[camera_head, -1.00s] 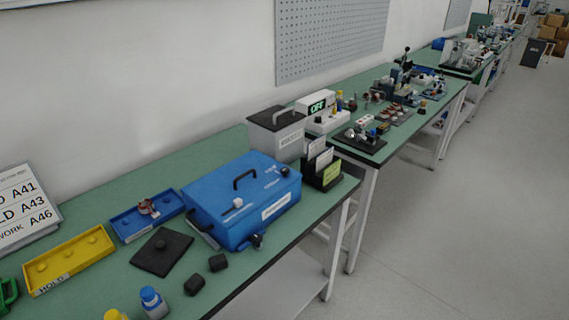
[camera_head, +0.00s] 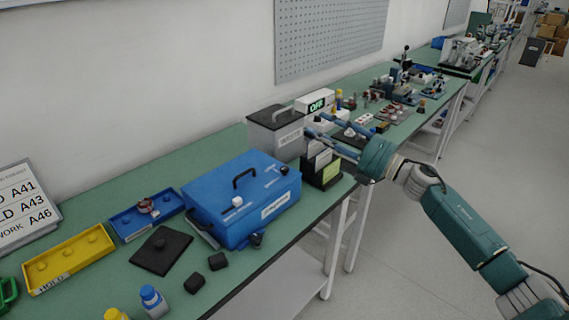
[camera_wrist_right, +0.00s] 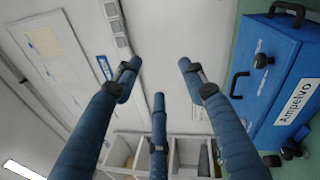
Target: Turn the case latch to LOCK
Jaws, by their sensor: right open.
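A black knob (camera_head: 257,239) is at the front. My right gripper (camera_head: 314,126) is open and empty, above and right of the case, fingers pointing left. In the right wrist view its spread fingers (camera_wrist_right: 160,76) hold nothing, and the case (camera_wrist_right: 272,48) is at the right.
A card holder (camera_head: 322,172) and a grey box (camera_head: 276,133) stand close to the case. A black plate (camera_head: 161,251), blue tray (camera_head: 146,217) and yellow tray (camera_head: 68,259) lie to its left. Black blocks and bottles are near the front edge.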

